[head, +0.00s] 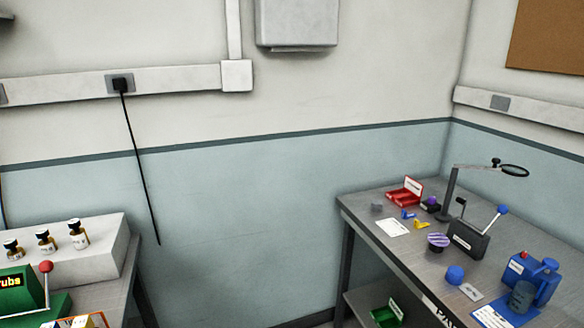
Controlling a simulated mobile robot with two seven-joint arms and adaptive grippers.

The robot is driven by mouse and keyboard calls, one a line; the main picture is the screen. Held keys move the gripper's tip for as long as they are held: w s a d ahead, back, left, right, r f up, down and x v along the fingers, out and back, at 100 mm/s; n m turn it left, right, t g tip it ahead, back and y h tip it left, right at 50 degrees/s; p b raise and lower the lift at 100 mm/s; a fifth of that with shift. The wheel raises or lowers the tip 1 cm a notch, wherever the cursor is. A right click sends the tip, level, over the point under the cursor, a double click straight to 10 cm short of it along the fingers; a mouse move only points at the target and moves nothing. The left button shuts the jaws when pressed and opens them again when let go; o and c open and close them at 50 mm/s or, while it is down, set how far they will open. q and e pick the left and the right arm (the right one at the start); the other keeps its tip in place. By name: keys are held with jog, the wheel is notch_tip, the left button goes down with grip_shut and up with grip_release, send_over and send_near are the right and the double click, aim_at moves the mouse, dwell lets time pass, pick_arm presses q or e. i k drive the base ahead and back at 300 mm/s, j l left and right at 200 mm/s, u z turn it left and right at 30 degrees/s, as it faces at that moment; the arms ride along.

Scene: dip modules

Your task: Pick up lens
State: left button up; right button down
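A round dark-rimmed lens (514,171) shows at the right, on the end of a thin arm from an upright dark stand (450,192) on the grey workbench (400,254). It is the only thing I can make out as a lens; other small items on the bench are too small to tell. Neither of my grippers is in view.
The bench also bears a red open box (405,190), a dark box with a blue-knobbed lever (468,240), a striped purple round item (438,242), a blue ball (454,274) and a blue device (528,280). Another bench with bottles (78,236) stands left. A gap separates them.

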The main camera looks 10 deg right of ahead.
aim_at(437, 239)
jog(key=z, duration=1.25)
jog(key=i+z, duration=0.1)
jog(key=z, duration=0.3)
jog(key=j+z, duration=0.15)
jog(key=z, duration=0.25)
jog(key=i+j+z, duration=0.1)
jog(key=z, duration=0.3)
jog(key=j+z, duration=0.15)
jog(key=z, duration=0.25)
jog(key=j, duration=0.5)
jog(key=i+j, duration=0.1)
jog(key=j, duration=0.4)
jog(key=z, duration=0.05)
